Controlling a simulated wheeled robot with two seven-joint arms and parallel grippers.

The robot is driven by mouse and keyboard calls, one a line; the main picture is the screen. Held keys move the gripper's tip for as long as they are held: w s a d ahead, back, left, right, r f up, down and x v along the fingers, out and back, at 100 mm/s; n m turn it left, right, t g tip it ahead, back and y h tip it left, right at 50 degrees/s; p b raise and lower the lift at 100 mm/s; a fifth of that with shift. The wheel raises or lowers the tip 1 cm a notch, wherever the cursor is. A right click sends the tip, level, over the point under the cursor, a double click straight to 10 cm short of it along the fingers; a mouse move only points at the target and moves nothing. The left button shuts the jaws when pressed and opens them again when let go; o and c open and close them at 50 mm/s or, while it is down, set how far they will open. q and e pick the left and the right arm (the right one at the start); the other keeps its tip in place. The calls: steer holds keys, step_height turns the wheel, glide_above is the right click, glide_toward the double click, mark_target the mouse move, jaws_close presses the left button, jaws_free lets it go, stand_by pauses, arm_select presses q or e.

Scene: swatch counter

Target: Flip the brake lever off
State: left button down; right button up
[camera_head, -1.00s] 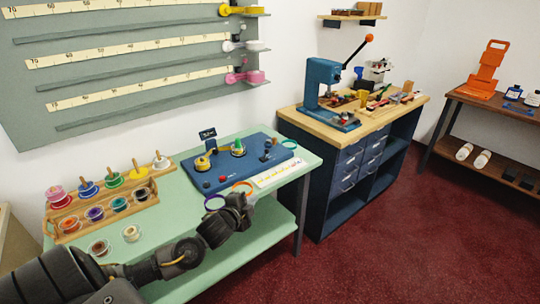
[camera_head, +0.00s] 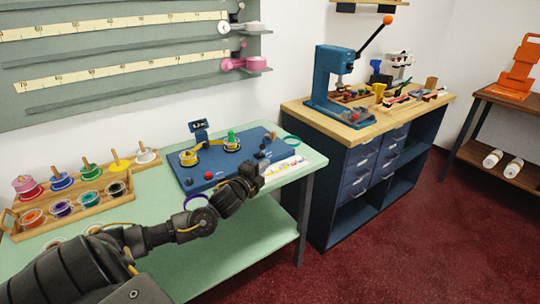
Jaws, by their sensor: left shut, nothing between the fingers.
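A blue winder board (camera_head: 222,172) lies on the pale green table. It carries a yellow spool (camera_head: 188,158), a green-topped spindle (camera_head: 231,140), a small display on a post (camera_head: 199,127) and a red button (camera_head: 208,175). Small dark knobs or levers (camera_head: 268,141) stand at its right end; which one is the brake lever, and its position, are too small to tell. My left gripper (camera_head: 254,171) is shut and empty at the board's front right edge, hiding part of it. I cannot tell whether it touches anything. My right gripper is out of view.
A purple ring (camera_head: 197,202) lies partly behind my left arm, and a teal ring (camera_head: 291,141) at the table's right. A wooden spool rack (camera_head: 100,208) stands at left. A printed strip (camera_head: 285,168) lies right of my gripper. A blue press (camera_head: 330,85) stands on the cabinet.

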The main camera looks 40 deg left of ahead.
mark_target(261, 150)
arm_select(q)
steer(key=shift+s+a+r, duration=0.15)
steer(key=shift+s, duration=0.15)
steer(key=shift+w+a, duration=0.1)
steer(key=shift+w, duration=0.25)
steer(key=w, duration=0.6)
steer(key=w+a+p, duration=0.1)
steer(key=w, duration=0.2)
steer(key=shift+w+a+r, duration=0.1)
steer(key=shift+w, duration=0.1)
steer(key=a, duration=0.1)
steer(key=s+a+p, duration=0.1)
steer(key=shift+s+a, duration=0.3)
steer(key=shift+a, duration=0.1)
steer(key=shift+s+a, duration=0.15)
steer(key=shift+a, duration=0.2)
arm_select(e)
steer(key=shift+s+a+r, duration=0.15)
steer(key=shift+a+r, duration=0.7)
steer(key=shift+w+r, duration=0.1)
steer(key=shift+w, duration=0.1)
